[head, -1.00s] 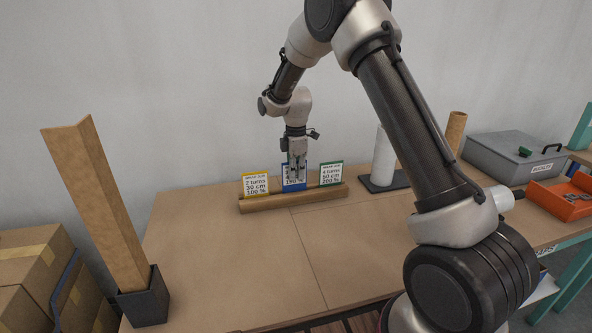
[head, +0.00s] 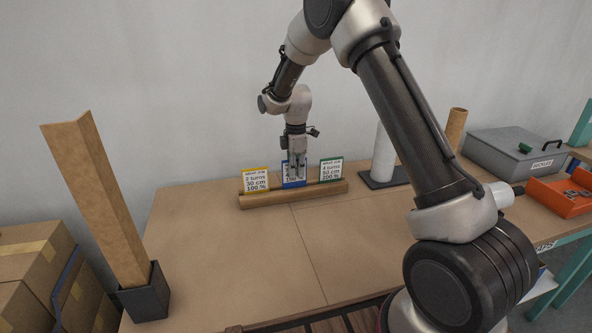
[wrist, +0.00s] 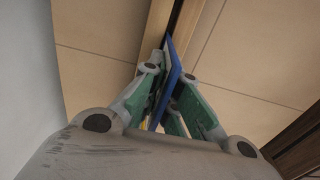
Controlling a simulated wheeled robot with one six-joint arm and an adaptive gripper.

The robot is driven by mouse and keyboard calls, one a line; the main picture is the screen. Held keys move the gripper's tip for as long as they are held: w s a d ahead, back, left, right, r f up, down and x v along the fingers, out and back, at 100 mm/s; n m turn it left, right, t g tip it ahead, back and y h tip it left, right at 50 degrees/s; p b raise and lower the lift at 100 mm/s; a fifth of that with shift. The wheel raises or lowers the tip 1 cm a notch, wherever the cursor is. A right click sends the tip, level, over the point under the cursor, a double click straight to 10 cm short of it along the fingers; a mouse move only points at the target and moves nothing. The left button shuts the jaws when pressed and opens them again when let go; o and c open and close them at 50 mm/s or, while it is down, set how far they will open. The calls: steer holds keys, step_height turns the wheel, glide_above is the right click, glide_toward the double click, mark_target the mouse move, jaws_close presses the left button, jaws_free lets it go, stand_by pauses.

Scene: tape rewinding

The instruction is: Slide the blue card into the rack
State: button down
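The blue card (head: 287,183) stands upright at the middle of the wooden rack (head: 262,201), between a yellow-edged card (head: 256,180) and a green-edged card (head: 331,170). My gripper (head: 297,176) points down and covers part of its printed face. In the wrist view, my gripper's fingers (wrist: 168,80) lie on both sides of the blue card (wrist: 174,62), shut on it. The card's far end lines up with the dark slot of the rack (wrist: 157,28). I cannot tell how deep its lower edge sits.
A white roll (head: 383,152) on a dark base stands right of the rack. A brown tube (head: 457,130), grey case (head: 512,158) and orange bin (head: 562,197) are farther right. A tall brown corner post (head: 95,200) stands left. The table front (head: 235,260) is clear.

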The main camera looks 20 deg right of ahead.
steer(key=shift+f, duration=0.45)
steer(key=c, duration=1.2)
jaws_free()
steer(key=shift+o, duration=0.2)
steer(key=shift+r, duration=4)
step_height(320, 180, up, 12)
